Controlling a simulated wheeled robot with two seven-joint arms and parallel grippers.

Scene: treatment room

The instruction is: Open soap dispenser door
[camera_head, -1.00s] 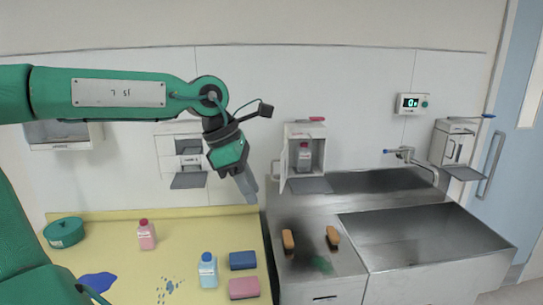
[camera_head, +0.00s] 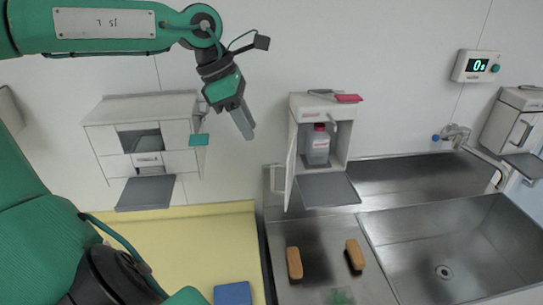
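The white soap dispenser (camera_head: 342,127) is mounted on the wall at centre right. Its door (camera_head: 291,165) stands open on the left side, swung outward, with a handle on it. A bottle with a red cap (camera_head: 317,147) stands inside in plain view. A grey tray (camera_head: 325,192) juts out below. My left gripper (camera_head: 244,121) hangs in front of the wall to the left of the dispenser, pointing down and right, apart from the door in the picture. Its fingers are seen edge-on, so their opening does not show; nothing is visible in them. My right gripper is not in view.
Another white wall dispenser (camera_head: 100,112) with a grey tray hangs at left. Below are a yellow counter (camera_head: 190,235), a steel sink (camera_head: 440,245), two orange-brown brushes or sponges (camera_head: 294,263) and a blue sponge (camera_head: 233,293). A timer (camera_head: 476,66) and tap (camera_head: 455,137) are at right.

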